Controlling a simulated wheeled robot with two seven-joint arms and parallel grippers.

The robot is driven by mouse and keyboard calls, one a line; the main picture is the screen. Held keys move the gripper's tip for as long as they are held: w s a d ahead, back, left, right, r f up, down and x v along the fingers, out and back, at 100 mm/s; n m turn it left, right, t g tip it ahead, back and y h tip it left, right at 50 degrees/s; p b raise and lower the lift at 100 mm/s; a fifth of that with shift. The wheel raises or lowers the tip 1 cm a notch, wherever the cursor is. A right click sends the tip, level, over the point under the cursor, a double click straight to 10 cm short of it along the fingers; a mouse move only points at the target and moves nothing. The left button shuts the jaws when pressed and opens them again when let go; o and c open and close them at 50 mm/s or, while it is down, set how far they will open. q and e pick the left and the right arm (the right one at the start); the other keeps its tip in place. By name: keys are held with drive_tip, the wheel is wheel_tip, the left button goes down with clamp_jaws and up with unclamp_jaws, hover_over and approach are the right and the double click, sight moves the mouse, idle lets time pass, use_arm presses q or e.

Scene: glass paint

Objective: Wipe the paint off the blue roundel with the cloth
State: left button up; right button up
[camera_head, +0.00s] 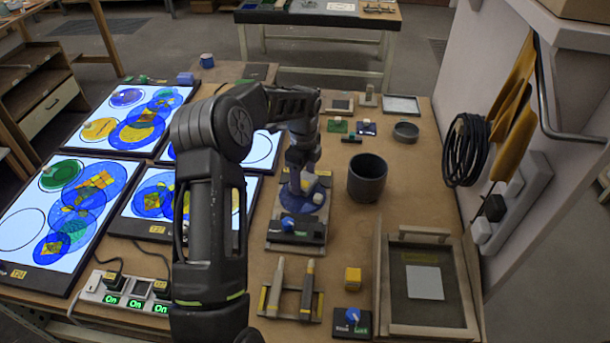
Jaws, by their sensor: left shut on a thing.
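My left gripper (300,177) comes down over a dark stand (292,243) in the middle of the table. It is shut on a small pale thing (310,181) that looks like the cloth, mostly hidden by the fingers. Just under it a blue roundel (303,201) lies on the stand, partly covered by the gripper and the pale thing. The pale thing seems to touch the roundel, but the contact is hidden. I cannot tell how much paint is on the roundel. My right gripper is not in view.
Lit panels (24,202) with coloured glass discs fill the left. A dark cup (367,178) stands right of the stand. A power strip (126,290) lies at front left.

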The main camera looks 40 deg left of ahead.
sight(292, 201)
use_arm(q)
drive_tip(key=shift+s+d, duration=0.15)
drive_tip(key=shift+s, duration=1.2)
drive_tip(key=shift+s, duration=0.1)
drive_tip(key=shift+s+d+b, duration=0.2)
drive_tip(key=shift+s+b, duration=0.35)
drive_tip(key=shift+s, duration=1.1)
drive_tip(key=shift+w, duration=0.1)
drive_tip(key=shift+w+a+p, duration=0.2)
drive_tip(key=shift+w+p, duration=0.1)
drive_tip(key=shift+w, duration=1.4)
drive_tip(key=shift+w, duration=0.1)
drive_tip(key=shift+w+a+p, duration=0.2)
drive_tip(key=shift+w+p, duration=0.2)
drive_tip(key=shift+w, duration=1.3)
